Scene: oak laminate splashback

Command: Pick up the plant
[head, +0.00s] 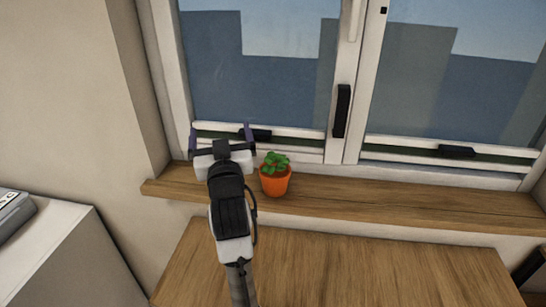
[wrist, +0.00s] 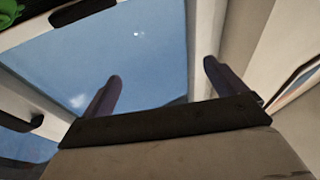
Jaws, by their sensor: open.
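The plant (head: 275,174) is a small green leafy plant in an orange pot, upright on the wooden windowsill in front of the window. My gripper (head: 220,131) is just to the left of the plant in the head view, with its two fingers pointing up toward the window. My gripper (wrist: 160,82) is open, and nothing is between its fingers in the wrist view. A bit of the green leaves (wrist: 9,12) shows at the top left corner of the wrist view. The pot is out of sight there.
The windowsill (head: 400,203) is clear to the right of the plant. The window frame (head: 345,130) with a black handle stands close behind. A wooden surface (head: 340,270) lies in front of the sill. A white cabinet (head: 65,260) with a grey object on it is at the left.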

